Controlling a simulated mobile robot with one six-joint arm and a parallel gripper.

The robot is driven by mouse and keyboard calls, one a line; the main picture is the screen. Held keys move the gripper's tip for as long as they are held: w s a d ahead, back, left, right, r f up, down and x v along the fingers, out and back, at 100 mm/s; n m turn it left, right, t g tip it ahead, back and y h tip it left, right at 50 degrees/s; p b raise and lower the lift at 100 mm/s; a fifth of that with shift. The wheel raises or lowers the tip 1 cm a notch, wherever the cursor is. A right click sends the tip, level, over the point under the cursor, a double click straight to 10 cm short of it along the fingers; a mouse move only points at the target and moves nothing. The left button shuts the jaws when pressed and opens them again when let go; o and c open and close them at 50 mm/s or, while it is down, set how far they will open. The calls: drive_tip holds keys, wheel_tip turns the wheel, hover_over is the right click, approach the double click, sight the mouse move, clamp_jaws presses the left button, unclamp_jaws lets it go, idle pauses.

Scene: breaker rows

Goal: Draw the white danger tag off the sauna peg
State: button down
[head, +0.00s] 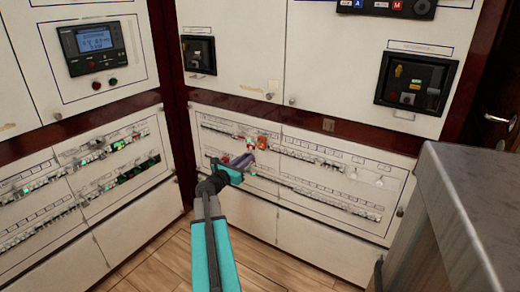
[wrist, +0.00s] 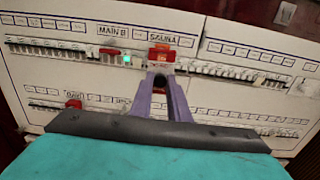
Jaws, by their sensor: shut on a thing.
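My gripper (wrist: 160,82) has purple fingers, shut on the white danger tag (wrist: 160,68) just below the SAUNA label (wrist: 163,38) in the wrist view. The tag is small, pale with red marking, and partly hidden between the fingertips. A red-orange piece (wrist: 162,53) sits right above it on the panel. The peg itself is hidden, so I cannot tell whether the tag still hangs on it. In the head view, my gripper (head: 246,158) is at the upper breaker row, just below red and orange pieces (head: 262,142).
The upper breaker row (wrist: 235,70) runs to both sides of my gripper. A red piece (wrist: 110,54) sits under the MAIN B label (wrist: 112,31). Another red piece (wrist: 73,103) is on the lower row. A grey cabinet (head: 455,200) stands at the right in the head view.

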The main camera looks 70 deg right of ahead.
drive_tip(key=shift+v, duration=1.85)
drive_tip(key=shift+r, duration=0.1)
